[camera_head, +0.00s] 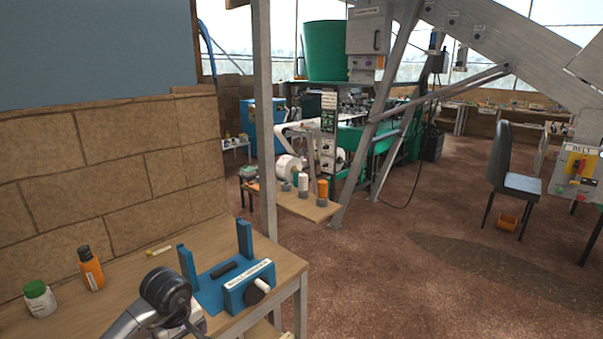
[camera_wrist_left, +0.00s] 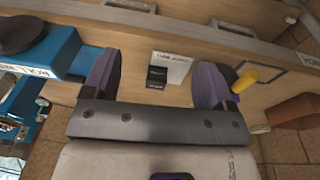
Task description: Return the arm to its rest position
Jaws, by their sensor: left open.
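My left gripper (camera_wrist_left: 158,66) shows in the left wrist view with its two purple-grey fingers wide apart and nothing between them. Beyond the fingers are a wooden surface, a white label (camera_wrist_left: 173,68) and a small black item (camera_wrist_left: 157,78). In the head view, part of my left arm (camera_head: 165,292) with a round black joint is at the bottom, in front of the wooden bench (camera_head: 285,262). The left fingers cannot be made out there. My right arm and gripper do not show in either view.
A blue bench device (camera_head: 245,285) with two uprights stands close to the right of my arm. An orange bottle (camera_head: 91,270) and a green-capped white jar (camera_head: 40,300) stand to its left. A yellow cylinder (camera_wrist_left: 245,80) is near the right finger. Brown floor (camera_head: 400,270) is open at right.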

